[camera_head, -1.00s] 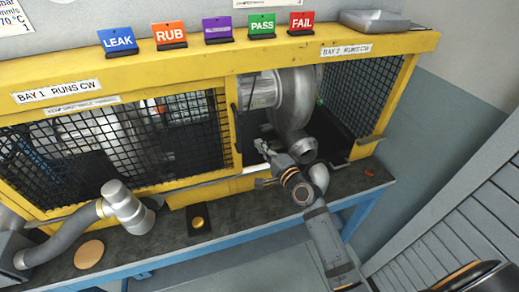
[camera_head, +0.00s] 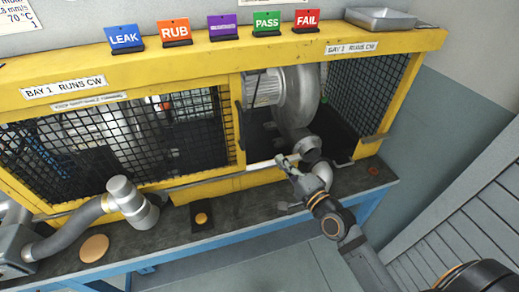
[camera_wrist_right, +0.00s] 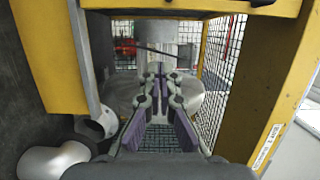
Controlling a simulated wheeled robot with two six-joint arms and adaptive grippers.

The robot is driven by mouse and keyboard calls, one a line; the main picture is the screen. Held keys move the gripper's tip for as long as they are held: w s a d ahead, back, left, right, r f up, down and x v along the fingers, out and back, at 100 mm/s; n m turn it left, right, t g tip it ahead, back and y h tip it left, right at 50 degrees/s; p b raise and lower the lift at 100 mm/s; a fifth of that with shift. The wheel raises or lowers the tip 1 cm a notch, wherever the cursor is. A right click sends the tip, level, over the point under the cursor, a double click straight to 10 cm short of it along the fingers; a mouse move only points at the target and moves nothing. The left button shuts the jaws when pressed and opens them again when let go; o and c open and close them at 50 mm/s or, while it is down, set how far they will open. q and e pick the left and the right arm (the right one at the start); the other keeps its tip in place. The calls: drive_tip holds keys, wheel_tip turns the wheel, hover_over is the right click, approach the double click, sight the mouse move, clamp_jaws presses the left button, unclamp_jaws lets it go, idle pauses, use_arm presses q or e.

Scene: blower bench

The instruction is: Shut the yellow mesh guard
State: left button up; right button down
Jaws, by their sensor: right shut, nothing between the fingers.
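The yellow mesh guard (camera_head: 190,142), black mesh in a yellow frame, covers the left bay in the head view. A dark upright handle (camera_head: 241,125) shows at its right edge. The right bay's front is open, with the grey blower (camera_head: 296,105) exposed inside. My right gripper (camera_head: 284,160) is in front of this opening, right of and below the handle, apart from it as far as I can see. Its purple-padded fingers (camera_wrist_right: 160,112) are shut and empty in the right wrist view, pointing into the bay. My left gripper is not in view.
Coloured signs (camera_head: 267,22) and a grey tray (camera_head: 380,18) stand on top.

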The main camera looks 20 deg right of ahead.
drive_tip(key=w+a, duration=0.6)
drive_tip(key=w, duration=0.3)
drive_tip(key=shift+a+p, duration=0.25)
drive_tip(key=shift+p, duration=0.05)
